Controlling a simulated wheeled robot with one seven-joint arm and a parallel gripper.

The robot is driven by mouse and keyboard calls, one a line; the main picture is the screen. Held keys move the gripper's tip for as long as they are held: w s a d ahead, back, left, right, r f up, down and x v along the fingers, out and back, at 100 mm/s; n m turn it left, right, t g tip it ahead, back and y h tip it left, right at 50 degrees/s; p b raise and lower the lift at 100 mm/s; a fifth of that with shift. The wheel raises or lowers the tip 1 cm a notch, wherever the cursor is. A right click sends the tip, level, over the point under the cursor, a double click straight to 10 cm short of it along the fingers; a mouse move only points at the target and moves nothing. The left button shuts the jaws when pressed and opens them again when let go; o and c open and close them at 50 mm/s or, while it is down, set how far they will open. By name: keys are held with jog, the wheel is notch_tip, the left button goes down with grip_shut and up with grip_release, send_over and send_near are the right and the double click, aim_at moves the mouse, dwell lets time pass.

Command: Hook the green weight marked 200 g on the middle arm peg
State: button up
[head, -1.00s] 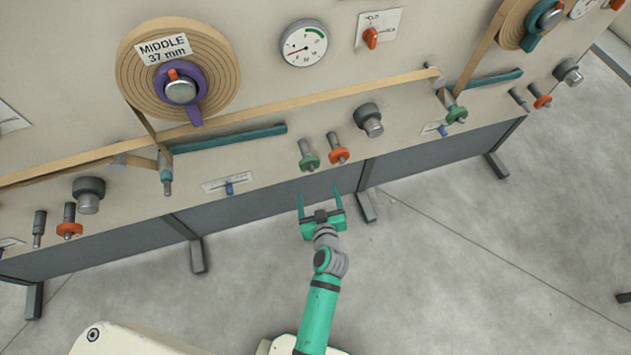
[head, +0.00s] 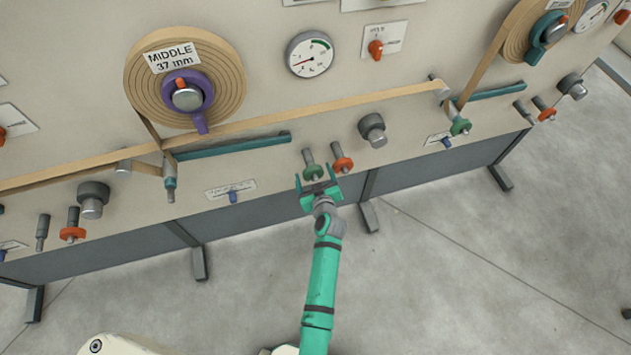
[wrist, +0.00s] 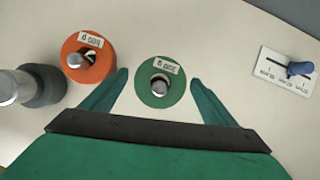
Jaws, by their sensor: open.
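The green weight (head: 314,172) is a disc on a storage peg on the panel's lower ledge. In the wrist view the green weight (wrist: 160,92) shows an upside-down label that reads 200 g, with the peg end through its middle. My gripper (head: 316,181) is open at this weight; in the wrist view its fingers (wrist: 160,84) stand on either side of the disc, apart from it. The middle arm peg (head: 170,186), with a teal collar, sticks out below the MIDDLE roll at the left. I see no weight disc on it.
An orange weight (head: 343,164) sits close beside the green one, with a grey knob (head: 372,130) further right. A blue-lever switch (head: 233,196) lies to the left. Paper web (head: 300,119) and a teal bar (head: 235,146) run above. The floor in front is clear.

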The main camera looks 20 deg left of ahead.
jog(key=shift+w+a+f, duration=0.3)
jog(key=shift+w, duration=0.25)
jog(key=shift+c, duration=0.2)
jog(key=shift+w, duration=0.15)
jog(key=c, duration=1.9)
